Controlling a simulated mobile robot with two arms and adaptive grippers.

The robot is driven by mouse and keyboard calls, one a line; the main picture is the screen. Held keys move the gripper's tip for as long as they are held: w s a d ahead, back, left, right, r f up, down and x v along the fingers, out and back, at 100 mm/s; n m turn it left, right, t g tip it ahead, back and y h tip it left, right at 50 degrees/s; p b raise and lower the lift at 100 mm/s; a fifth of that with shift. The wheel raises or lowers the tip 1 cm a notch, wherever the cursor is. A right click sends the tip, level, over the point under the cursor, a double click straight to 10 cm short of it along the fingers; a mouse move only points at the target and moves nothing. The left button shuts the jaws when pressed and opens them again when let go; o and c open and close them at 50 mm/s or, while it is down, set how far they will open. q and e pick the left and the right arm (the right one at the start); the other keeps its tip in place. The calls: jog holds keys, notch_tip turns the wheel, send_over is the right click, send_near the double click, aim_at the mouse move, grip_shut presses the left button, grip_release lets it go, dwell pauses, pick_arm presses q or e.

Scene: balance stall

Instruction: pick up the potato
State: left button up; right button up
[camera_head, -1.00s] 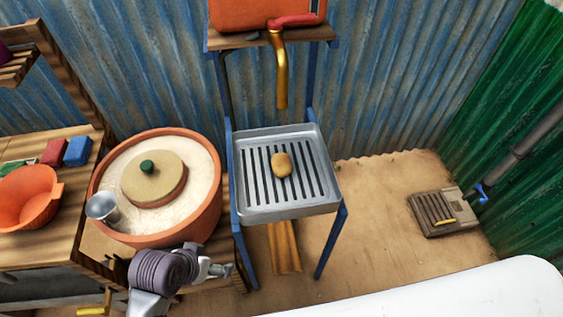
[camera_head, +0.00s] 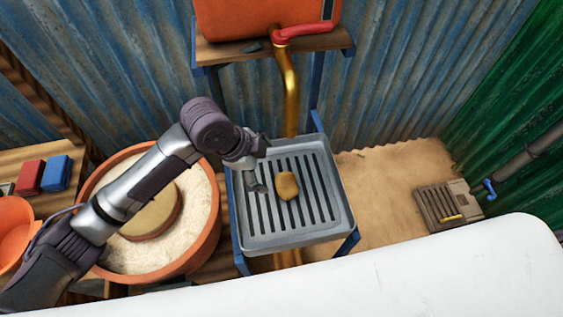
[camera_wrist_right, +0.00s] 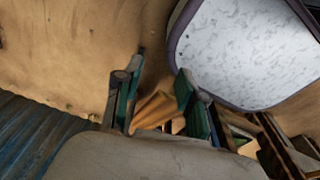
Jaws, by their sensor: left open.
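The potato (camera_head: 287,186) is a small yellow-brown lump. My left gripper (camera_head: 261,166) is over the tray's left part, just to the left of the potato. It is open and apart from the potato, with nothing seen between its fingers. My right gripper (camera_wrist_right: 158,88) shows in the right wrist view with its two fingers apart. No potato shows there.
A gold pipe with a red tap handle (camera_head: 303,31) hangs behind the tray. A large clay bowl (camera_head: 210,235) stands to the left, partly behind my left arm. Red and blue blocks (camera_head: 56,173) lie farther left. A floor grate (camera_head: 437,206) is at right.

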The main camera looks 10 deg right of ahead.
pick_arm(q)
send_over(284, 183)
jog(key=a, duration=0.2)
notch_tip(284, 183, down, 5)
jog(key=shift+p+x, duration=0.35)
jog(key=shift+x, duration=0.65)
jog(key=shift+s+d+f, duration=0.1)
jog(key=shift+s+f, duration=0.05)
jog(key=shift+f, duration=0.3)
jog(key=x, duration=0.2)
jog(key=p+x, duration=0.1)
jog(key=shift+f, duration=0.75)
jog(key=shift+d+f, duration=0.1)
jog(key=c, duration=1.2)
pick_arm(e)
jog(key=s+r, duration=0.1)
jog(key=s, duration=0.1)
jog(key=shift+s+d+r, duration=0.1)
jog(key=shift+s+r, duration=0.25)
jog(key=shift+r, duration=0.05)
